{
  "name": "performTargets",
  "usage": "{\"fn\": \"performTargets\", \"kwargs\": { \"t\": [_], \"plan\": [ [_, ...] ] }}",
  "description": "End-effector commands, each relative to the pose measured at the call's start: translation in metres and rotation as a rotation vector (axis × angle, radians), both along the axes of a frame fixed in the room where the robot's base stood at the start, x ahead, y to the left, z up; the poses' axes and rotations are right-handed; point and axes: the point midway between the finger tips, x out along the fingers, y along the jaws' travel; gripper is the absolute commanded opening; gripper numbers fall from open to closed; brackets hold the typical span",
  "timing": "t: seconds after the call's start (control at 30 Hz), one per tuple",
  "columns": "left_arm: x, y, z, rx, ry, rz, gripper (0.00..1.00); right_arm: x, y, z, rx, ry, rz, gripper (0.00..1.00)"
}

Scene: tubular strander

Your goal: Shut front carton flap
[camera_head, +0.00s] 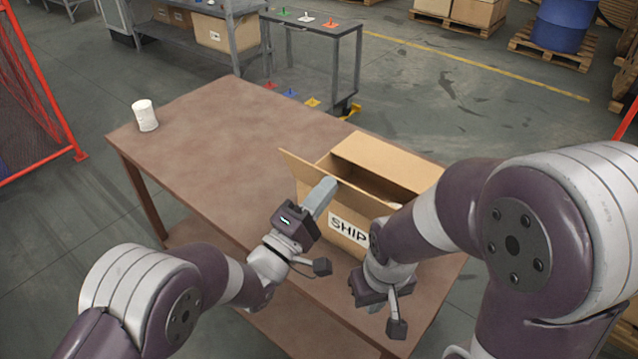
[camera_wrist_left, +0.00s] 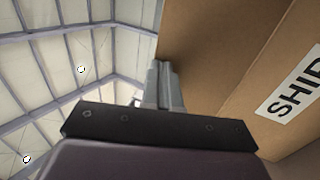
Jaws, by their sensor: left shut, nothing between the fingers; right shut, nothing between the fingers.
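The brown carton (camera_head: 345,212) stands on the table, its SHIP label (camera_head: 350,231) facing my arms. Its front flap (camera_head: 299,170) stands raised along the near edge; part of it is hidden behind my left gripper. A dark gap shows behind this flap, and a far top panel (camera_head: 385,160) lies across the back. My left gripper (camera_head: 322,194) is shut and empty at the flap's outer side. In the left wrist view its fingers (camera_wrist_left: 161,88) are close beside the flap (camera_wrist_left: 215,45); contact is unclear. My right gripper (camera_head: 370,292) is lower, before the carton; its fingertips are hidden.
The brown table (camera_head: 215,140) is clear left of the carton except for a white cup-like object (camera_head: 145,115) at its far left corner. A grey cart (camera_head: 315,45) with small coloured pieces stands beyond the table. My right arm covers the carton's right end.

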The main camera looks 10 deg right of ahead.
Motion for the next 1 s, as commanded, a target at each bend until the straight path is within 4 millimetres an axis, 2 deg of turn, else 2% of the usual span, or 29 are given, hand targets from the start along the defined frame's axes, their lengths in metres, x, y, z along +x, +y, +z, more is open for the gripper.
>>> {"fn": "performTargets", "kwargs": {
  "t": [0.03,0.4,0.73,1.0],
  "plan": [
    [0.002,-0.003,0.017,0.032,0.025,0.0,0.0,0.0,0.0,0.024,0.0,0.0,0.0,0.0],
    [0.024,-0.032,0.033,0.31,0.241,-0.001,0.0,0.0,0.0,0.103,0.0,0.0,0.0,0.0],
    [0.045,-0.059,0.038,0.557,0.434,-0.002,0.0,0.0,0.0,0.175,0.0,0.0,0.0,0.0],
    [0.059,-0.076,0.029,0.761,0.59,0.0,0.0,0.0,0.0,0.227,0.0,0.0,0.0,0.0]
  ]
}}
